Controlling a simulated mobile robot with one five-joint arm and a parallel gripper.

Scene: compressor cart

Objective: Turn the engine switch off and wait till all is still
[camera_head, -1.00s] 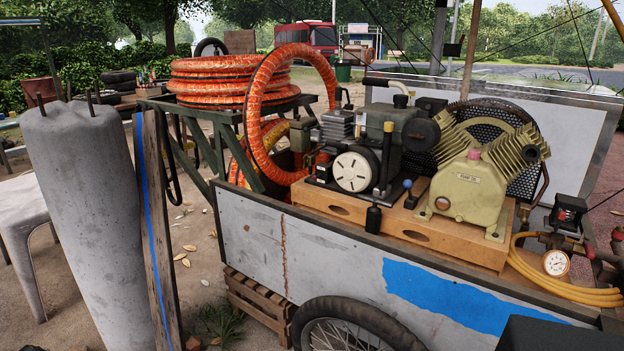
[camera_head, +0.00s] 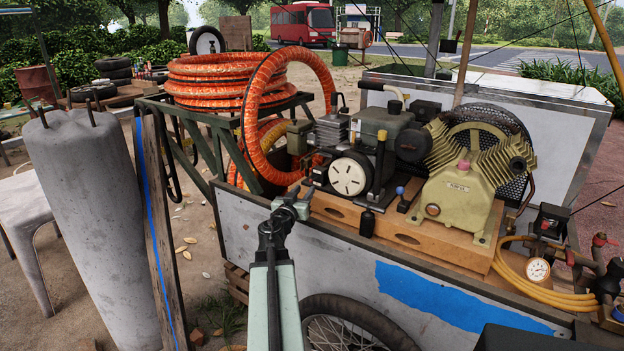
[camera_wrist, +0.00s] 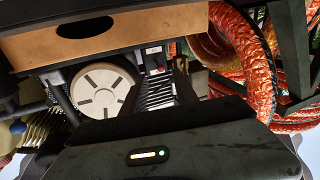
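The engine (camera_head: 385,130) sits on the cart's wooden base, with a white slotted round cover (camera_head: 348,175) on its front. The cover also shows in the wrist view (camera_wrist: 99,91), beside a small box with a red and white label (camera_wrist: 153,51). I cannot make out the engine switch or its position. My gripper (camera_head: 294,205) is over the cart's near edge, left of and lower than the white cover, apparently touching nothing. Its dark housing fills the bottom of the wrist view.
The yellow-green pump (camera_head: 462,185) stands right of the engine. An orange hose loop (camera_head: 255,120) rises close left of it. A pressure gauge (camera_head: 538,269) and yellow hose are at the cart's right end. A concrete pillar (camera_head: 85,200) stands at the left.

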